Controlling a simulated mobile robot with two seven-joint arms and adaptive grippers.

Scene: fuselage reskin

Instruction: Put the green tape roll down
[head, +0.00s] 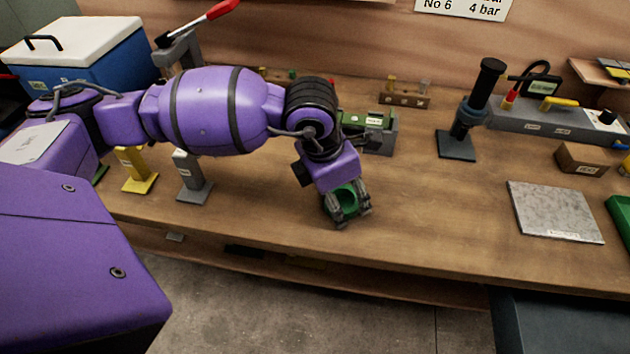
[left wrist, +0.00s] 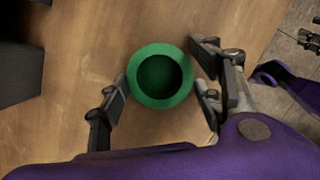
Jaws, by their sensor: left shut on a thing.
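The green tape roll (head: 346,203) is a short ring with a dark round hole, held with the hole facing up. It also shows in the left wrist view (left wrist: 158,105) between the two fingers. My left gripper (head: 348,211) points down over the wooden bench (head: 440,210) near its front edge and is shut on the roll. I cannot tell whether the roll touches the bench top. My right gripper is in neither view.
A green and grey block (head: 376,131) stands just behind my left gripper. Bare bench lies between the gripper and the plate. Yellow (head: 137,171) and grey (head: 192,177) stands are to the left.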

